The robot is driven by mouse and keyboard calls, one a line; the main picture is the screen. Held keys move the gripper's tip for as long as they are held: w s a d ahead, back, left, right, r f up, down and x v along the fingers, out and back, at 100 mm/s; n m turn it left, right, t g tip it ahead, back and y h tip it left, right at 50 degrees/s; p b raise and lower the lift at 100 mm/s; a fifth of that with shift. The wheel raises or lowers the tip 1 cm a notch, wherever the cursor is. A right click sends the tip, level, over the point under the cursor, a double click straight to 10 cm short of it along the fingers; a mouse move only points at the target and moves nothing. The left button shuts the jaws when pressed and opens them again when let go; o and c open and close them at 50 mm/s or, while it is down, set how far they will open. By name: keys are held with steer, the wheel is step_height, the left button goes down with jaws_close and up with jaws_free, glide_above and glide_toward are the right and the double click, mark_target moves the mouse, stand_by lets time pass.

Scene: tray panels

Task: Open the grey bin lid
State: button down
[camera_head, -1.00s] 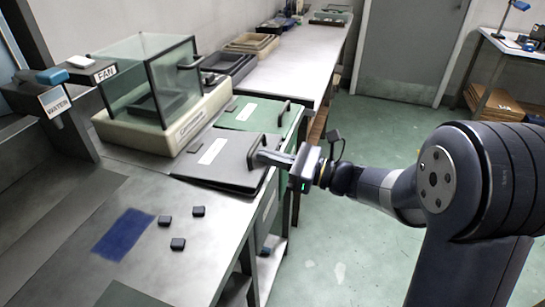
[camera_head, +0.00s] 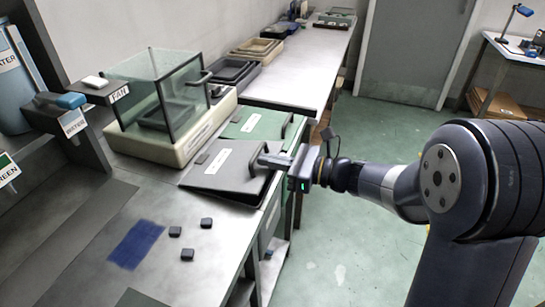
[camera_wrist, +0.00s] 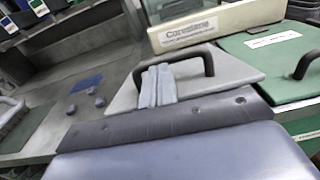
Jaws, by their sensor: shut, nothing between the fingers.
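The grey bin lid (camera_head: 222,180) with a white label lies on the bench edge in the head view, in front of the green lid (camera_head: 252,124). It also shows in the wrist view (camera_wrist: 228,72). Its dark arched handle (camera_wrist: 208,58) stands at the lid's right side, partly hidden by my fingers. My gripper (camera_head: 262,160) is at the handle, its fingers shut and empty. In the wrist view the fingertips (camera_wrist: 157,72) overlap the handle's left part.
A glass-walled box on a cream base (camera_head: 200,130) stands behind the lids. Small dark blocks (camera_head: 206,223) and a blue patch (camera_head: 136,244) lie on the bench at the front left. The green floor (camera_head: 340,250) right of the bench is clear.

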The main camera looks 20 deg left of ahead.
steer(key=w+a+r+h+p, duration=0.1)
steer(key=a+r+h+p, duration=0.4)
steer(key=a+r+p, duration=0.9)
steer(key=shift+a+r+g+h+p, duration=0.3)
steer(key=shift+a+p, duration=0.6)
steer(key=shift+p, duration=3.55)
steer(key=shift+w, duration=0.15)
steer(key=d+r+p, duration=0.5)
steer(key=r, duration=0.3)
steer(key=shift+s+r, duration=0.25)
